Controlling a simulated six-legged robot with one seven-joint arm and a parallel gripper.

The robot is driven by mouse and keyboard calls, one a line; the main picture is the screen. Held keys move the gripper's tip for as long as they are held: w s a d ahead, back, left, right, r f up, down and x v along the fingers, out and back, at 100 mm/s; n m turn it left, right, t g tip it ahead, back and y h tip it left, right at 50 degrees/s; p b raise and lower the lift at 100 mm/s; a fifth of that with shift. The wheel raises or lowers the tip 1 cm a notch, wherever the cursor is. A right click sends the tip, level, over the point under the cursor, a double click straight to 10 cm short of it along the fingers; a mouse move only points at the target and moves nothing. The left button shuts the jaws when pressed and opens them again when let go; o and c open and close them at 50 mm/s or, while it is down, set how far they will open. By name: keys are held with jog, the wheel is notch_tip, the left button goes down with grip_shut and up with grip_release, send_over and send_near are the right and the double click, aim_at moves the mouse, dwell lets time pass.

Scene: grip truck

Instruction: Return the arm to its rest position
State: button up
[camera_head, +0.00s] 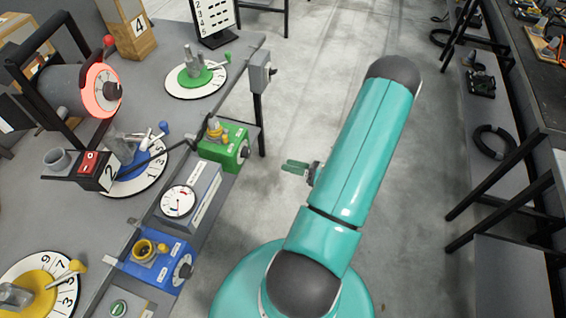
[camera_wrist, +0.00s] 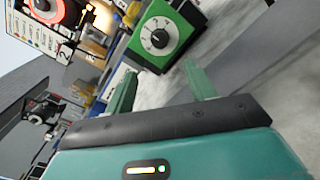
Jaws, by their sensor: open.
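My teal arm rises from my base at the bottom centre of the head view and bends at a dark joint at the upper right. My gripper (camera_head: 294,167) shows at the left side of the arm, above the floor and to the right of the workbench. In the wrist view my gripper (camera_wrist: 163,88) has its two green fingers spread apart with nothing between them. A green box with a dial (camera_wrist: 158,36) lies beyond the fingertips, apart from them. The same green box (camera_head: 225,150) sits at the bench's right edge in the head view.
The workbench (camera_head: 60,215) on the left holds a blue box (camera_head: 157,262), a gauge box (camera_head: 190,200), numbered discs and a red-lit ring device (camera_head: 102,90). A grey box (camera_head: 260,72) sticks out from its edge. Shelving (camera_head: 540,100) stands right. The floor (camera_head: 300,60) between is clear.

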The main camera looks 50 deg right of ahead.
dwell(0.6)
jog(key=w+a+r+n+g+y, duration=0.2)
jog(key=w+a+r+n+g, duration=0.2)
jog(key=a+r+n+g, duration=0.45)
jog(key=w+a+r+n+g+y, duration=0.2)
jog(key=w+a+r+n+g, duration=0.25)
jog(key=a+r+n, duration=0.55)
jog(key=s+a+r+n+h, duration=0.3)
jog(key=a+r+n+h, duration=0.2)
jog(key=r+n, duration=0.3)
jog(key=s+a+r+n+t+h, duration=0.1)
jog(key=s+a+r+n+h, duration=0.2)
jog(key=n, duration=1)
jog(key=a+r+h, duration=0.2)
jog(key=a+r, duration=0.3)
jog(key=shift+t, duration=0.3)
jog(key=shift+s+n, duration=0.15)
jog(key=shift+n, duration=0.1)
